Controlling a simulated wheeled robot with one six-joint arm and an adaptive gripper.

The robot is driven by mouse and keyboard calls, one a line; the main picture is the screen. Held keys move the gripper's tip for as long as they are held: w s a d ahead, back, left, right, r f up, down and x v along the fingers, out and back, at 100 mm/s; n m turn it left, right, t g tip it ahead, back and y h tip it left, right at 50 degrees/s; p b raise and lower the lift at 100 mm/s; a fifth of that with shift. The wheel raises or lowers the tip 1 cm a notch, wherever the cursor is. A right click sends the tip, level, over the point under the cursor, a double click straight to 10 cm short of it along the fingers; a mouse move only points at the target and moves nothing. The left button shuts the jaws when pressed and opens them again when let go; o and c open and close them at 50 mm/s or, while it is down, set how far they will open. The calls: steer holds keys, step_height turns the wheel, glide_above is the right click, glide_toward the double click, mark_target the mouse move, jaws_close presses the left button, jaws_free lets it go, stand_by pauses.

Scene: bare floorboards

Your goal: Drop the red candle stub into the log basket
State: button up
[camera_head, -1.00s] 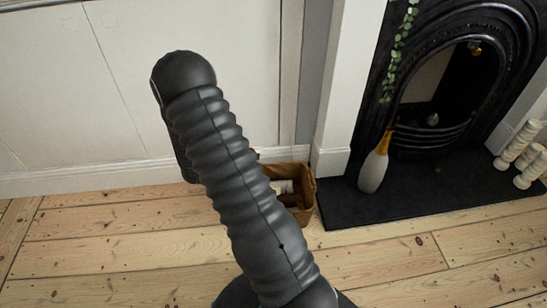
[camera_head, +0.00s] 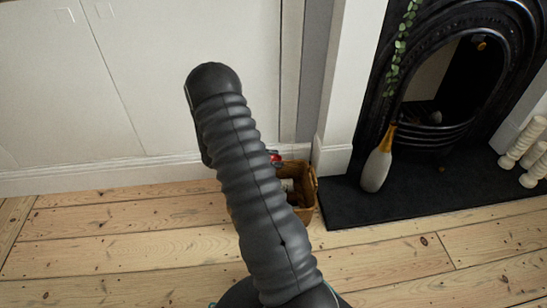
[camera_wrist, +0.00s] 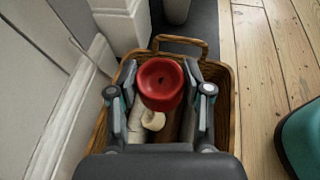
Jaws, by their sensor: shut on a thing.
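The red candle stub (camera_wrist: 160,82) is between the fingers of my gripper (camera_wrist: 160,95) in the wrist view, which is shut on it. The stub is round with a dished top. The log basket (camera_wrist: 221,125) is brown wicker with a looped handle, and lies below the stub and the fingers in that view. Pale and brown pieces lie inside it. In the head view, the basket (camera_head: 306,194) stands on the floor by the wall, partly hidden by my arm. A bit of the red stub (camera_head: 275,157) shows at its far rim; my gripper is mostly hidden there.
A black fireplace with a dark hearth (camera_head: 420,195) is to the right of the basket. A white and yellow vase (camera_head: 376,170) and white candlesticks (camera_head: 525,145) stand on the hearth. White wall panelling is behind the basket. The floorboards (camera_head: 120,240) in front are clear.

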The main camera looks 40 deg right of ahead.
steer(key=shift+f, duration=0.7)
steer(key=o, duration=1.2)
steer(key=shift+o, duration=0.2)
steer(key=v, duration=1.2)
